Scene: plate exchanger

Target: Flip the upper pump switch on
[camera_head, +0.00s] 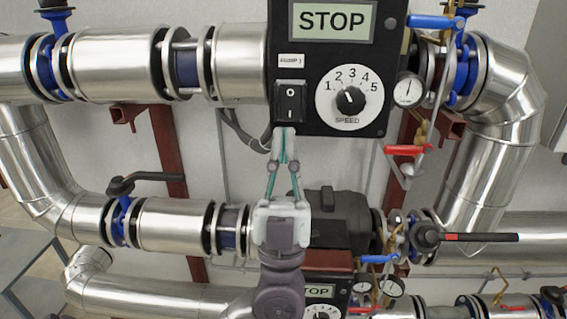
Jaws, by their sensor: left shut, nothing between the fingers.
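The upper pump switch (290,101) is a black rocker marked "O" above and "I" below, on the left of the black upper pump panel (318,60). The display (333,21) above it reads STOP. My left gripper (284,133) points upward from below, its fingers shut and empty. Its fingertips are just under the switch's lower edge, by the panel's bottom edge. I cannot tell if they touch the switch. My right gripper is not in view.
A white speed dial (350,98) sits right of the switch, with a pressure gauge (408,90) beyond it. A red-handled valve (405,151) and a blue-handled valve (431,22) stand at the right. A lower pump panel (322,294) is partly hidden by my arm.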

